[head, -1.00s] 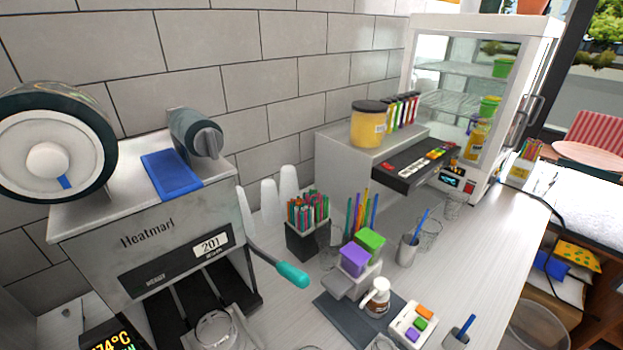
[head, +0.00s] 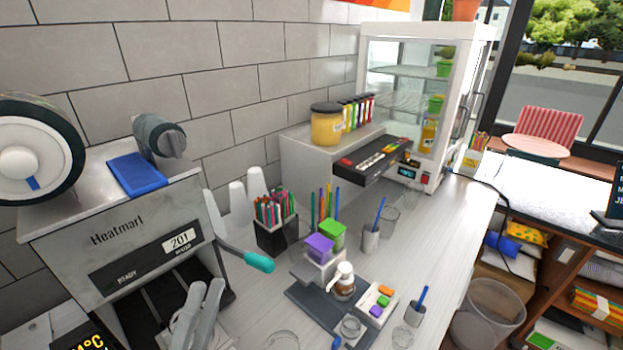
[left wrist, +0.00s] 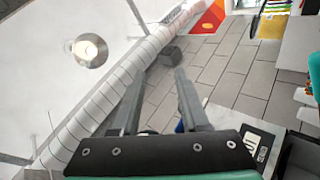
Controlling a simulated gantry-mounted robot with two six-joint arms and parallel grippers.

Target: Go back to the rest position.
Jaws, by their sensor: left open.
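My left gripper (head: 203,288) rises from the bottom edge of the head view, in front of the lower part of the cup sealer (head: 60,230). Its two grey fingers are apart with nothing seen between them. In the left wrist view the open fingers (left wrist: 158,82) point toward the tiled wall, with a round ceiling light at upper left. The sealer has a teal-tipped lever (head: 258,262) on its right side. The gripper hides part of the sealer's dark lower bay. My right gripper is not in view.
Right of the sealer stand a black straw holder (head: 278,236), a dark mat (head: 305,296) with a small brown bottle (head: 344,284), and clear cups. A glass display case (head: 425,100) stands at the back. The counter's right side (head: 450,240) has free room.

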